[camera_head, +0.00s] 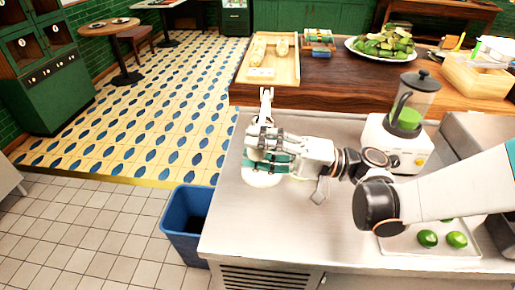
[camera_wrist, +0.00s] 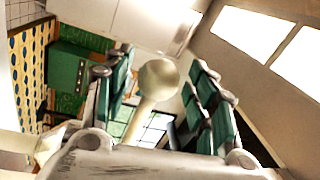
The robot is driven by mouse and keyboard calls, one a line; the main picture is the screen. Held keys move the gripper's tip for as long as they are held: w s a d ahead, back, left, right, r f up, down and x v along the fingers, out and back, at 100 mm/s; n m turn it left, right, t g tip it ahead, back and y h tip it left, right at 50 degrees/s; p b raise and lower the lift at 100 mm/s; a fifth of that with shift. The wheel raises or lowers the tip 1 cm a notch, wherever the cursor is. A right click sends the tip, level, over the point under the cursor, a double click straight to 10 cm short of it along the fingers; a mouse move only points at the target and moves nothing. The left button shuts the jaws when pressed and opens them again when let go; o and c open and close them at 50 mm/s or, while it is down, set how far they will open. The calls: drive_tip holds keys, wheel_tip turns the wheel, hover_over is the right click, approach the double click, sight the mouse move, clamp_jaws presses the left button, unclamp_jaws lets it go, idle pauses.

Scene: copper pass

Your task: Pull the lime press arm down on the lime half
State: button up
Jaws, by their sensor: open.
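The lime press stands near the left end of the steel counter (camera_head: 235,222), mostly hidden behind my gripper; its pale round base (camera_head: 262,180) shows below the fingers. A pale upright part that seems to be the press arm (camera_head: 266,97) rises above my gripper. In the wrist view, a cream ball knob (camera_wrist: 158,79) on a shaft stands between my two green-padded fingers. My gripper (camera_head: 262,148) is open around the press, with gaps beside the knob in the wrist view. The lime half in the press is not visible.
A tray (camera_head: 400,246) with green limes (camera_head: 427,239) lies on the counter under my arm. A blender (camera_head: 410,108) stands behind it. A blue bin (camera_head: 187,222) stands left of the counter.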

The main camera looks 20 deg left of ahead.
drive_tip(key=v, duration=1.2)
drive_tip(key=shift+f, duration=0.1)
idle(0.4)
drive_tip(key=s+d+f+m+t+h, duration=0.1)
drive_tip(key=s+d+t+h, duration=0.1)
drive_tip(key=d+t+h, duration=0.2)
drive_tip(key=s+d+f+m+t+h, duration=0.2)
drive_tip(key=d+h, duration=0.6)
drive_tip(key=d, duration=0.5)
drive_tip(key=s+d+f+m+t+h, duration=0.1)
drive_tip(key=s+d+m+t+h, duration=0.1)
drive_tip(key=s+d+t+h, duration=0.2)
drive_tip(key=d+t+h, duration=0.2)
drive_tip(key=d, duration=0.2)
drive_tip(key=shift+d+f+t+h, duration=0.2)
drive_tip(key=shift+f+t+h, duration=0.1)
drive_tip(key=shift+h, duration=0.1)
drive_tip(key=shift+s+a, duration=0.1)
idle(2.1)
